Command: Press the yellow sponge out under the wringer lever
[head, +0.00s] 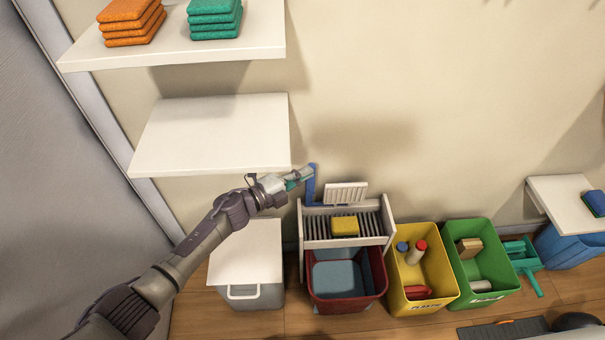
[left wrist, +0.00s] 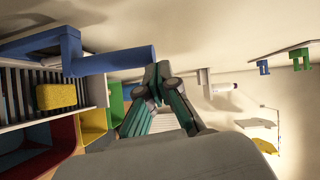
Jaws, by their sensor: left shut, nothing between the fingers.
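The yellow sponge (head: 345,226) lies on the grey slats of the white wringer (head: 390,212), uncovered from above. A white slatted plate (head: 346,194) stands raised behind it. The blue lever (head: 311,188) stands up at the wringer's left side. My left gripper (head: 302,176) is shut and empty, right by the lever's upper end. In the left wrist view, the shut teal fingers (left wrist: 157,82) are close to the end of the blue lever (left wrist: 112,60); I cannot tell whether they touch. The sponge (left wrist: 56,96) shows there on the slats. My right gripper is out of view.
A dark red bucket (head: 347,305) stands under the wringer. A yellow bin (head: 431,291) and a green bin (head: 496,283) stand to its right, a white-lidded box (head: 246,252) to its left. An empty white shelf (head: 210,135) hangs above my left forearm.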

